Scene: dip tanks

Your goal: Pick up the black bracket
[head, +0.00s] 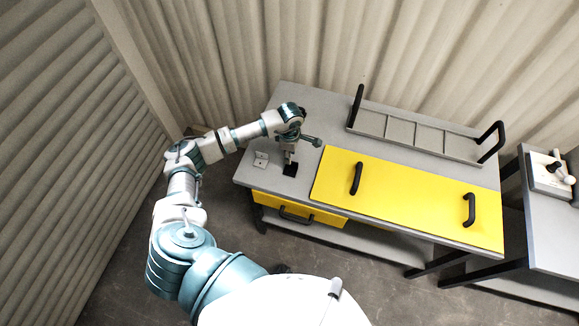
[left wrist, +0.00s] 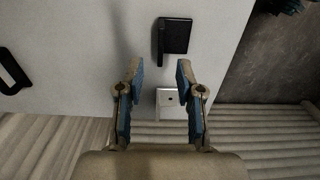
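The black bracket (head: 290,169) lies on the left part of the grey bench top, near its front edge. In the left wrist view the black bracket (left wrist: 174,37) is beyond the fingertips, slightly right of centre. A pale metal bracket (head: 261,159) with holes lies to its left; in the left wrist view this metal bracket (left wrist: 171,100) shows between the fingers. My left gripper (head: 289,156) is over the bench close to the black bracket. In the left wrist view the gripper (left wrist: 160,66) has its fingers apart, with nothing held. My right gripper is not in view.
A second bench (head: 555,235) is at the right. A corrugated wall is close behind and left.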

